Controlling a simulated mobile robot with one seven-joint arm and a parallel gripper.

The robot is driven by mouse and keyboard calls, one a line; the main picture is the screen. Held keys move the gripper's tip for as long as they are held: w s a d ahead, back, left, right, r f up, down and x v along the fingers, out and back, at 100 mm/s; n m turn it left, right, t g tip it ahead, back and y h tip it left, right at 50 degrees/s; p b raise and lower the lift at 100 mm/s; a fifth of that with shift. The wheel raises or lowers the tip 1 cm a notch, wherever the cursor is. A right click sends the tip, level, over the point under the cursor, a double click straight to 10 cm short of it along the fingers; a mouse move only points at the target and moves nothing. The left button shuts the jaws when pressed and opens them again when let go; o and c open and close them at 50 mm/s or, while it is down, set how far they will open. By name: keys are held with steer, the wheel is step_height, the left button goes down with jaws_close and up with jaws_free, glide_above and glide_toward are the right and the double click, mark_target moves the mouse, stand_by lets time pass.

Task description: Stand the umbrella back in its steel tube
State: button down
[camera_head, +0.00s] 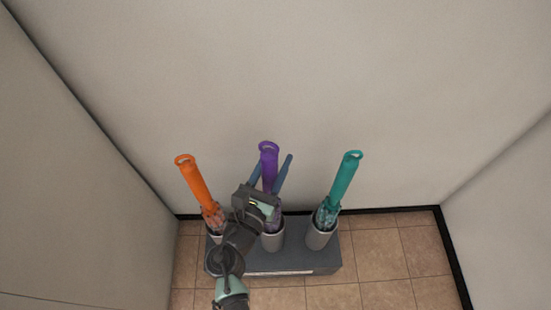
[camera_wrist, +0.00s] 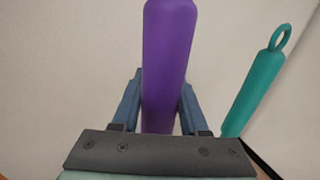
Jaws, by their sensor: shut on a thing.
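The purple umbrella (camera_head: 268,160) stands nearly upright at the middle steel tube (camera_head: 272,241), its handle end up. Its lower part appears to be within the tube's mouth, partly hidden by my wrist. My gripper (camera_head: 272,163) is shut on the umbrella, with one blue finger on each side of its purple handle. In the wrist view the purple umbrella (camera_wrist: 168,55) rises between the fingers of my gripper (camera_wrist: 161,88). How deep its lower end sits cannot be seen.
An orange umbrella (camera_head: 194,183) leans at the left, its tube mostly hidden by my arm. A teal umbrella (camera_head: 344,180) stands in the right tube (camera_head: 319,238). The tubes share a dark grey base (camera_head: 290,262) near the back wall. Tiled floor (camera_head: 390,250) is clear at right.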

steer(key=shift+c, duration=1.8)
jaws_free()
steer(key=shift+f, duration=0.15)
steer(key=shift+s, duration=0.1)
steer(key=p+v, duration=0.1)
steer(key=v, duration=1.1)
steer(key=shift+s+a+p, duration=0.25)
steer(key=shift+s+p, duration=0.1)
steer(key=shift+p, duration=0.05)
